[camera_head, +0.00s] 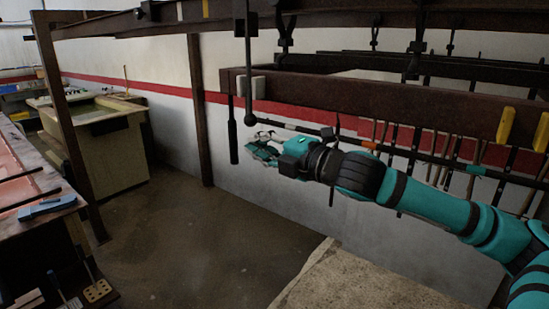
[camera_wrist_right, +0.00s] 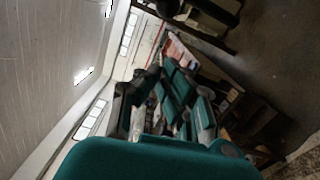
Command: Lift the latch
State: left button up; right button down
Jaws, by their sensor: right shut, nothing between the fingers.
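My right gripper (camera_head: 264,146) reaches in from the right with its teal arm, below the left end of a dark beam (camera_head: 380,101). Its fingers are shut and empty; they also show in the wrist view (camera_wrist_right: 172,100). Near the beam's end hang a dark rod with a ball end (camera_head: 249,118) and a thicker dark bar (camera_head: 233,145). I cannot tell for certain which part is the latch. The gripper appears just under the ball end, and I see no clear contact. My left gripper is not in view.
Dark posts (camera_head: 200,110) and overhead rails frame the space. Yellow blocks (camera_head: 506,125) sit on the beam at right. Several rods hang behind my right arm. A workbench (camera_head: 30,195) stands at left, a greenish tub (camera_head: 100,145) behind. The middle floor is clear.

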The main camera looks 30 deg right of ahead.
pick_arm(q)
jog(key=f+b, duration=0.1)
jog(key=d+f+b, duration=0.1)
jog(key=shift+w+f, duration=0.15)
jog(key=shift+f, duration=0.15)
pick_arm(e)
jog(key=v, duration=0.4)
jog(key=shift+s+a+r, duration=0.15)
jog(key=shift+s+a, duration=0.2)
jog(key=shift+s, duration=0.05)
jog(key=shift+s+a, duration=0.1)
